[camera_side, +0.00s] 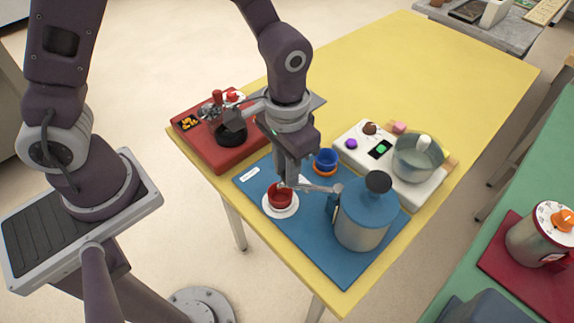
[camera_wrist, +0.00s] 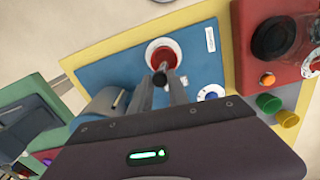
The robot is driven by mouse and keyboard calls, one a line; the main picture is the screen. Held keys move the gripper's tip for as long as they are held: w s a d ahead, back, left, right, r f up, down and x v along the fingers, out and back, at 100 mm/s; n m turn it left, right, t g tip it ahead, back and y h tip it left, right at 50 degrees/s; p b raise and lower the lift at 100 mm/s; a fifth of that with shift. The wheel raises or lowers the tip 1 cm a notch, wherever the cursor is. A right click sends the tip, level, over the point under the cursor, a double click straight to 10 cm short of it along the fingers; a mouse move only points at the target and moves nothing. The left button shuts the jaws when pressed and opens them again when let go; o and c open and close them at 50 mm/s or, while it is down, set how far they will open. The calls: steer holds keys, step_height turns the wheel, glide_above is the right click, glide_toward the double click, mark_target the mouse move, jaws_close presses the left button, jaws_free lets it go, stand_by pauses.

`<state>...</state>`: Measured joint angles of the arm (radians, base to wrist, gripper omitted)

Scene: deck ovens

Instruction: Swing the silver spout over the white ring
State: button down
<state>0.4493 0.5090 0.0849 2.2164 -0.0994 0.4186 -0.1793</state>
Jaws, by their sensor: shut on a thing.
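The silver spout (camera_side: 318,188) juts left from the canister with the blue lid (camera_side: 370,208). My gripper (camera_side: 287,181) points down and is shut on the spout near its free end. In the wrist view, a dark knob-like tip (camera_wrist: 160,75) shows between the fingers of my gripper (camera_wrist: 167,84). A white ring (camera_side: 281,212) surrounds a red cup (camera_side: 281,195) on the blue mat (camera_side: 305,238). The white ring also shows in the wrist view (camera_wrist: 150,48), just beyond the fingertips. The spout's end appears close to the red cup; its exact overlap with the ring is unclear.
A red board (camera_side: 218,157) with a dark pot lies at the left. A white board (camera_side: 418,188) carrying a clear pot (camera_side: 415,165) is at the right. The far yellow table (camera_side: 420,70) is clear.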

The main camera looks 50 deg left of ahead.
steer(key=c, duration=1.3)
jaws_free()
steer(key=shift+o, duration=0.2)
step_height(320, 180, up, 7)
steer(key=shift+r, duration=0.1)
steer(key=s+a+r+n+t, duration=0.1)
steer(key=s+a+r+t, duration=0.4)
steer(key=s+a+r, duration=0.6)
step_height(320, 180, up, 2)
steer(key=shift+s+a+r+t, duration=0.2)
steer(key=shift+s+a+t, duration=0.1)
steer(key=shift+s, duration=0.65)
